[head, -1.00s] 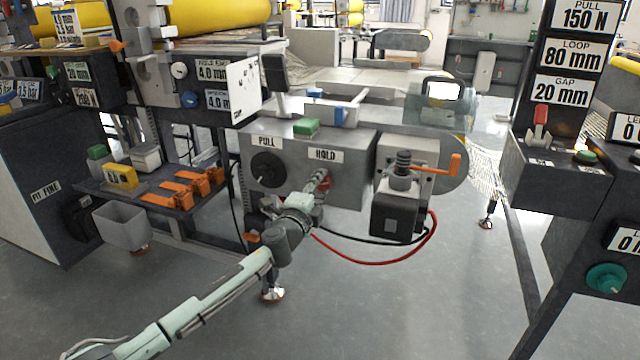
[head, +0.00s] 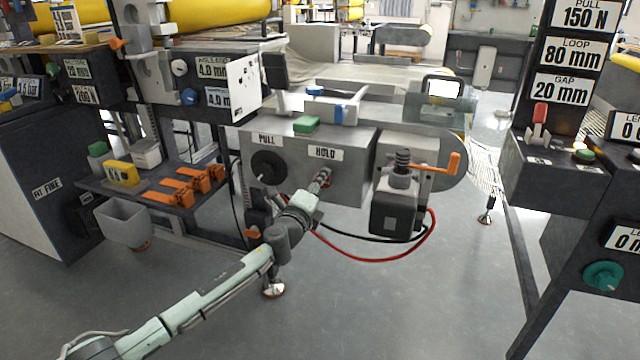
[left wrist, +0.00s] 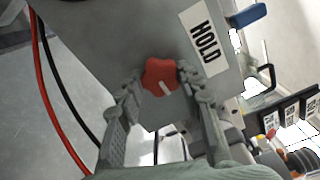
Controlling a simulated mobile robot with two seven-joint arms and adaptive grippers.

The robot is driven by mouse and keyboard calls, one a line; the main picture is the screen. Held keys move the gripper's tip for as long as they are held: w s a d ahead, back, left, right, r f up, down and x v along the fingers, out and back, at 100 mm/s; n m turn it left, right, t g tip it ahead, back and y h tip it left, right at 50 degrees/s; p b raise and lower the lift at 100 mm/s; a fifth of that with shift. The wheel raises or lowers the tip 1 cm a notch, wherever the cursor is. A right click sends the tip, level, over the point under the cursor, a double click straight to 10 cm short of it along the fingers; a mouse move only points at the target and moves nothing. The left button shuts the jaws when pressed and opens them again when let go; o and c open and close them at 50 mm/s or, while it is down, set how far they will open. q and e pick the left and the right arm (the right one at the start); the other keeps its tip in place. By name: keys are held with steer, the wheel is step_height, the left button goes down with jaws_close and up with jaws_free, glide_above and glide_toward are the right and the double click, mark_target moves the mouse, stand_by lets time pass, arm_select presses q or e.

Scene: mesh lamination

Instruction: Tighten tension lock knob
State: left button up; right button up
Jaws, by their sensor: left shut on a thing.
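The tension lock knob (left wrist: 160,78) is a red lobed knob with a white mark, below the HOLD label (left wrist: 204,39) on the grey box (head: 345,180). In the left wrist view it sits between the fingers of my left gripper (left wrist: 158,92), which is shut on it. In the head view my left gripper (head: 320,180) reaches the box front under the HOLD label and mostly hides the knob. A black PULL dial (head: 267,164) is to the left on the same face. My right gripper is not in view.
A motor block (head: 397,212) with an orange crank (head: 455,163) stands right of the box. Black and red cables (head: 432,225) loop below it. A tray with orange clamps (head: 172,192) is at left. The floor in front is mostly clear.

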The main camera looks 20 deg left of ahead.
arm_select(q)
steer(key=o, duration=1.2)
steer(key=shift+c, duration=0.2)
steer(key=shift+s, duration=0.1)
steer(key=s, duration=1.2)
steer(key=shift+a, duration=0.25)
